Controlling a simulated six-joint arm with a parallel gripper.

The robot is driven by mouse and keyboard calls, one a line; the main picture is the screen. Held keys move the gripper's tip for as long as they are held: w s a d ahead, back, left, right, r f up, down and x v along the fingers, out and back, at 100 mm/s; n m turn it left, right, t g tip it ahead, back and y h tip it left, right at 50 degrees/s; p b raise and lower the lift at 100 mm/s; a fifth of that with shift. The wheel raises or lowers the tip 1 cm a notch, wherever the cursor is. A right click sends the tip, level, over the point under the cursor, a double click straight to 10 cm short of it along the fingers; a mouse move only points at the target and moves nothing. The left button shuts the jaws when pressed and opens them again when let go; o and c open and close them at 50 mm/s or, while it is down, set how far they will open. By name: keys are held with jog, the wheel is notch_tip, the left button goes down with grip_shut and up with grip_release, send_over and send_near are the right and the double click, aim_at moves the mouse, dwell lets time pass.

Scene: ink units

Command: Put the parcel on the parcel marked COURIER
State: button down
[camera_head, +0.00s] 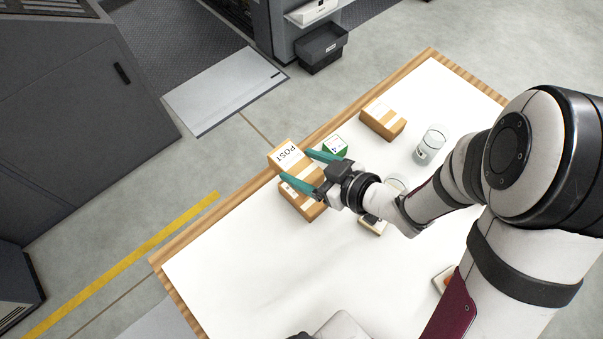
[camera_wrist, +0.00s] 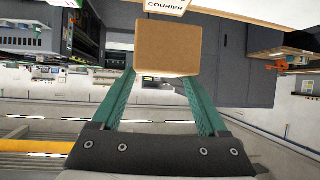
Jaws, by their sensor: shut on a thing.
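My gripper (camera_head: 302,172) is shut on a brown cardboard parcel (camera_head: 283,165) with a white top label reading POST. The held parcel (camera_wrist: 168,50) shows between the green fingers in the wrist view. A second brown parcel (camera_head: 302,207) sits on the table just below it, partly hidden by the held parcel and a finger. In the wrist view a white label reading COURIER (camera_wrist: 166,6) borders the held parcel at the top edge, cut off by the frame. I cannot tell whether the two parcels touch.
The white table (camera_head: 230,260) with a wooden rim also bears a green box (camera_head: 334,146), another brown parcel (camera_head: 383,121), and a glass jar (camera_head: 431,145). A small item (camera_head: 373,226) lies under my arm. The table's lower left is clear.

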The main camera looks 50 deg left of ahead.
aim_at(301, 177)
jog(key=f, duration=0.4)
jog(key=shift+s+a+f, duration=0.15)
jog(key=shift+a+f, duration=0.05)
jog(key=shift+a, duration=0.1)
jog(key=shift+f, duration=0.1)
grip_release()
jog(key=shift+d+r, duration=0.2)
jog(key=v, duration=1.1)
jog(key=shift+d+r, duration=0.15)
jog(key=shift+d, duration=0.1)
